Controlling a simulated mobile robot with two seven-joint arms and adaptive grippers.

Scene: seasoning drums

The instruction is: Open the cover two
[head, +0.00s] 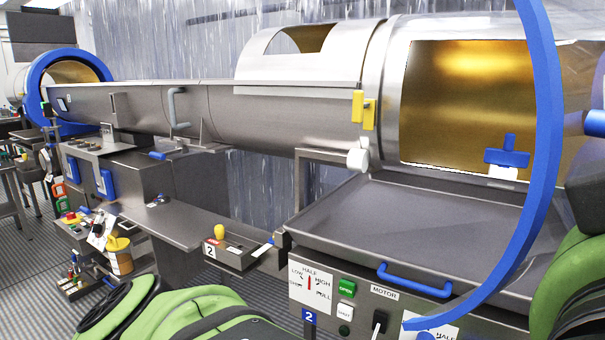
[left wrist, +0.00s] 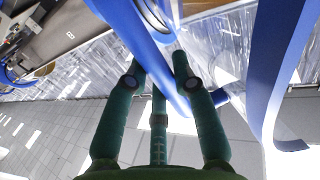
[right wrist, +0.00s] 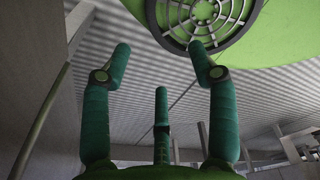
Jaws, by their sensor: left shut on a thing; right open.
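A big silver drum (head: 385,95) stands at the right in the head view, with a wide opening (head: 465,95) showing a gold inside. A large blue ring (head: 545,110) curves in front of its right end. A blue handle (head: 506,157) sits at the opening's lower edge. In the left wrist view my left gripper (left wrist: 158,65) is shut on a blue bar (left wrist: 130,30); which part of the drum the bar belongs to is unclear. My right gripper (right wrist: 160,54) is open and empty in the right wrist view. Neither gripper shows in the head view.
Below the drum is a grey tray (head: 420,225) with a blue handle (head: 413,280) and a control panel (head: 345,300) marked 2. A small control box (head: 235,248) stands left of it. Another blue ring (head: 65,62) is at the far left. A striped floor shows at left.

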